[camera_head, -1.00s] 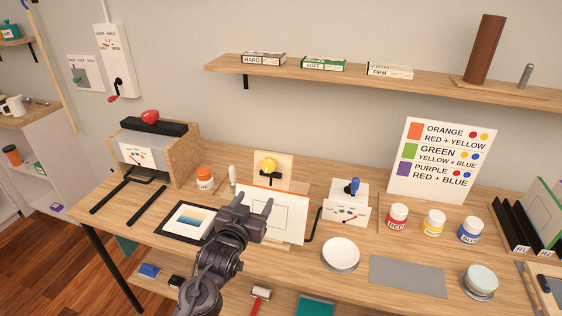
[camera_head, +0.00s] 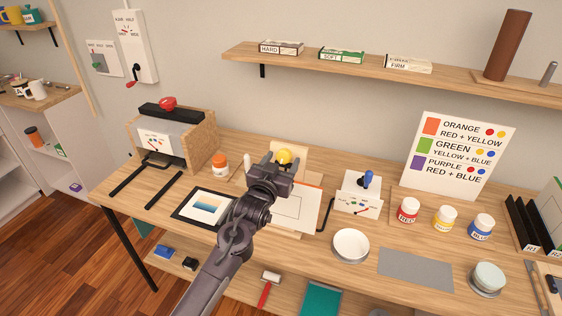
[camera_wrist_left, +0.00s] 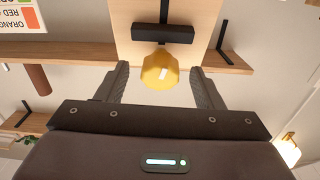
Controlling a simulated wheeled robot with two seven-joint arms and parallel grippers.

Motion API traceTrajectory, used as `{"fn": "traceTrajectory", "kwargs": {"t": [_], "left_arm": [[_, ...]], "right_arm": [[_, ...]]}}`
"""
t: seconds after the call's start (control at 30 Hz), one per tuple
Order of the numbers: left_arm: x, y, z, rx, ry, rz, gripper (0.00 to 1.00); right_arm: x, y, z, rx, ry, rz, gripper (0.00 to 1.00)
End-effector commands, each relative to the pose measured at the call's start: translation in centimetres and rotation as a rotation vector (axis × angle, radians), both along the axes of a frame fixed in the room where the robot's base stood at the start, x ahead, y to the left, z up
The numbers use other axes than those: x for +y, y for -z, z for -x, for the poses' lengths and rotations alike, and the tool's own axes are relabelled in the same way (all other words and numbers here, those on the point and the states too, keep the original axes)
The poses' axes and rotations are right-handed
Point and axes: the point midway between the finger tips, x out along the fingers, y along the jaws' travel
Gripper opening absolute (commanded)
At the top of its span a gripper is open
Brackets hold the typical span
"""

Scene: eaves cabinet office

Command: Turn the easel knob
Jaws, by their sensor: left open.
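The easel knob (camera_head: 284,156) is a yellow faceted knob on the upright wooden board of the easel (camera_head: 305,155). In the left wrist view the knob (camera_wrist_left: 161,70) sits centred between the fingertips, with a dark bar (camera_wrist_left: 162,33) behind it on the board. My left gripper (camera_head: 283,160) is open, with one finger on each side of the knob. A gap shows between each finger (camera_wrist_left: 116,80) and the knob. A white sheet with an orange top edge (camera_head: 300,208) rests on the easel, partly hidden by my left arm. My right gripper is not in view.
A wooden press (camera_head: 172,138) stands to the left. A white panel with a blue knob (camera_head: 358,192) stands right of the easel. A white bowl (camera_head: 350,245), red (camera_head: 407,211), yellow (camera_head: 444,219) and blue (camera_head: 481,226) jars and a grey mat (camera_head: 416,269) lie further right. A shelf (camera_head: 380,75) hangs above.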

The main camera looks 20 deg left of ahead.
Motion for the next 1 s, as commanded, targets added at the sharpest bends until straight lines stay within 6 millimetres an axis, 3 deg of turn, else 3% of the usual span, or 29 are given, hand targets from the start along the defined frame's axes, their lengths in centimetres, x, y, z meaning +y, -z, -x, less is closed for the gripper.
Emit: {"fn": "traceTrajectory", "kwargs": {"t": [0.1, 0.43, 0.77, 1.0], "left_arm": [[0.0, 0.03, 0.02, 0.0, 0.0, 0.0, 0.6], [0.02, 0.04, 0.04, 0.001, 0.0, 0.0, 0.17], [0.11, 0.02, 0.03, -0.001, 0.013, -0.047, 0.16], [0.31, -0.07, -0.02, -0.006, 0.053, -0.19, 0.16]], "right_arm": [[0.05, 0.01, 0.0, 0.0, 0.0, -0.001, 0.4], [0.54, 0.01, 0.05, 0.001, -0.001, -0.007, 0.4], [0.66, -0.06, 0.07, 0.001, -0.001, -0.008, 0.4], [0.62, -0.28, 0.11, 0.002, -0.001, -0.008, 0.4]]}}
